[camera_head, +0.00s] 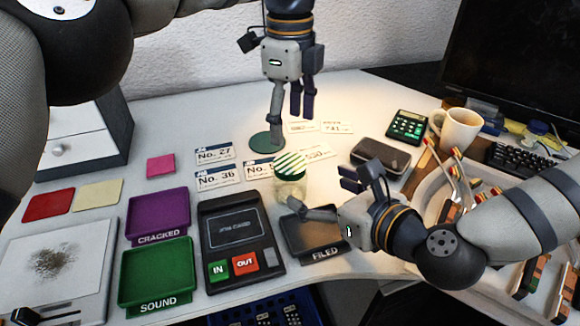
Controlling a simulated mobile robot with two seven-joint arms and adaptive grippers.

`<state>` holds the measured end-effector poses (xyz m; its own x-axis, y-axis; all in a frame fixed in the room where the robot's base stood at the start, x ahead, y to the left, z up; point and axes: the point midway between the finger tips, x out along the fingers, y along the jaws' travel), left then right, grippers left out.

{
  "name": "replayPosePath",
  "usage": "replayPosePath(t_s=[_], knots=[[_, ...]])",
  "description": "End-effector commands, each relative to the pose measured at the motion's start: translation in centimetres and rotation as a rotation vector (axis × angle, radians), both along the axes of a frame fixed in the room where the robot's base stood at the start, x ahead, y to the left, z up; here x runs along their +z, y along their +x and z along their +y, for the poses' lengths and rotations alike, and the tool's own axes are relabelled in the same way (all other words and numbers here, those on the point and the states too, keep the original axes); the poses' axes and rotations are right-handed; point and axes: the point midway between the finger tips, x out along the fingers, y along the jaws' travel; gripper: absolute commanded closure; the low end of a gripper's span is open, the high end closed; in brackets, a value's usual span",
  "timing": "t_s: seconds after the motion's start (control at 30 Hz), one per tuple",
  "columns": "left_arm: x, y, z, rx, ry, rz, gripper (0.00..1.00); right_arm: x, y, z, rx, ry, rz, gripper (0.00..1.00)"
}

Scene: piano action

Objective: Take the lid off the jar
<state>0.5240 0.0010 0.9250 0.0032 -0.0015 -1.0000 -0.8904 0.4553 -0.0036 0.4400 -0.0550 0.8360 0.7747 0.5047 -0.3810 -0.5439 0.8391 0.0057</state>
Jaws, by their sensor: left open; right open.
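The jar (290,189) is clear glass and stands upright on the white table near the middle. Its lid (291,164), striped green and white, sits on top of it. My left gripper (288,132) points down behind and above the jar, open and empty, its fingers apart from the lid. My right gripper (317,194) comes in from the right, just right of the jar, open. One of its fingers reaches low toward the jar's base; I cannot tell whether it touches the glass.
A green disc (266,142) and number cards (215,154) lie behind the jar. A card terminal (238,240) and the FILED tray (322,243) are in front. Purple (158,213) and green (157,273) trays are left; a mug (458,131) is right.

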Motion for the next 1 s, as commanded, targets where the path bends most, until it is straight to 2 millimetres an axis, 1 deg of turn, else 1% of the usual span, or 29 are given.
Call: replayPosePath(t_s=[0.3,0.43,0.6,0.83,0.87,0.9,0.97,1.0], knots=[[-0.1,0.0,0.0,0.001,0.001,0.002,0.33,-2.9,5.7,3.9,0.002,-0.003,-0.001,0.19],[-0.1,0.0,0.0,0.001,0.001,0.002,0.33,-3.8,7.5,4.9,0.001,-0.002,-0.002,0.19],[-0.1,0.0,0.0,0.001,0.001,0.002,0.33,-4.3,8.5,5.6,0.001,-0.001,0.001,0.19],[-0.1,0.0,0.0,0.001,0.001,0.002,0.33,-4.3,8.6,5.6,0.001,0.000,0.001,0.19],[-0.1,0.0,0.0,0.001,0.001,0.002,0.33,-4.3,8.6,5.6,0.001,0.000,0.001,0.23],[-0.1,0.0,0.0,0.001,0.001,0.002,0.33,-4.3,8.6,5.6,0.001,0.000,0.001,0.32],[-0.1,0.0,0.0,0.001,0.001,0.002,0.33,-4.3,8.6,5.6,0.001,0.000,0.001,0.46],[-0.1,0.0,0.0,0.001,0.001,0.002,0.33,-4.3,8.5,5.6,0.001,0.000,0.001,0.55]])
